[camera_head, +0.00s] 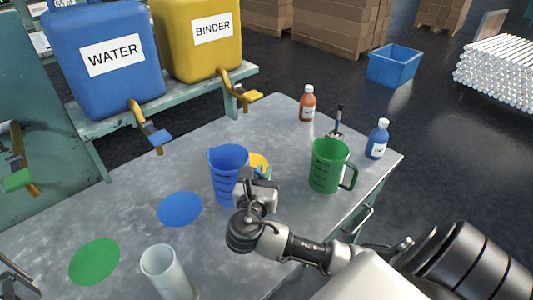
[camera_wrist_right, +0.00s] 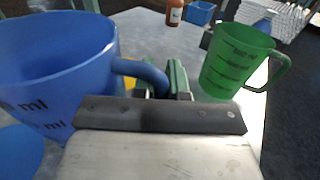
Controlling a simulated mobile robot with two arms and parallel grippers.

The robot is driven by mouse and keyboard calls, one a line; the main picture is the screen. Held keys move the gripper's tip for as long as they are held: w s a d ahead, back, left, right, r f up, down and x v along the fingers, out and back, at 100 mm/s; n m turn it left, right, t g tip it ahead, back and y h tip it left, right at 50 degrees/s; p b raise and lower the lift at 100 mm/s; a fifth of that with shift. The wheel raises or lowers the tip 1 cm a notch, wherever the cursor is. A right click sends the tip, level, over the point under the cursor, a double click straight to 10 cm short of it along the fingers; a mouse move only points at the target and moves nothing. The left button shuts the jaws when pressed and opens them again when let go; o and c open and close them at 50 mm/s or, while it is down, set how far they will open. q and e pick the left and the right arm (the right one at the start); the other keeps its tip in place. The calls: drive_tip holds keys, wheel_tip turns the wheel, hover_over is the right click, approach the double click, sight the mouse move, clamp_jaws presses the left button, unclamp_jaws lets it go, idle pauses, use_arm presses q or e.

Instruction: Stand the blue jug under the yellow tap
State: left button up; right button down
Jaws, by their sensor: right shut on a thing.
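The blue jug (camera_head: 227,162) is upright over the table, between the blue disc (camera_head: 180,209) and the partly hidden yellow disc (camera_head: 258,160). I cannot tell whether its base touches the table. My right gripper (camera_head: 264,176) is shut on the jug's handle, which shows between the fingers in the right wrist view (camera_wrist_right: 143,72). The jug's body (camera_wrist_right: 55,70) fills the left of that view. The yellow tap (camera_head: 243,93) hangs from the yellow BINDER tank (camera_head: 200,50), behind the jug. My left gripper is not recognisable in view.
A green jug (camera_head: 327,165) stands right of my right gripper. An orange bottle (camera_head: 307,104) and a blue bottle (camera_head: 377,140) stand behind it. The blue tap (camera_head: 150,130) is at the WATER tank. A pale cylinder (camera_head: 166,272) and a green disc (camera_head: 94,262) are front left.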

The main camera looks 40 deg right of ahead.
drive_tip(key=shift+f+x, duration=0.6)
drive_tip(key=shift+x, duration=1.95)
drive_tip(key=shift+f+x, duration=0.6)
drive_tip(key=shift+x, duration=1.95)
drive_tip(key=shift+f+x, duration=0.55)
drive_tip(key=shift+x, duration=2)
drive_tip(key=shift+a+f, duration=0.1)
drive_tip(key=c, duration=1.2)
unclamp_jaws()
drive_tip(key=shift+o, duration=0.2)
drive_tip(key=shift+s+a, duration=0.15)
drive_tip(key=shift+a, duration=0.05)
drive_tip(key=v, duration=1.1)
drive_tip(key=shift+s+a, duration=0.2)
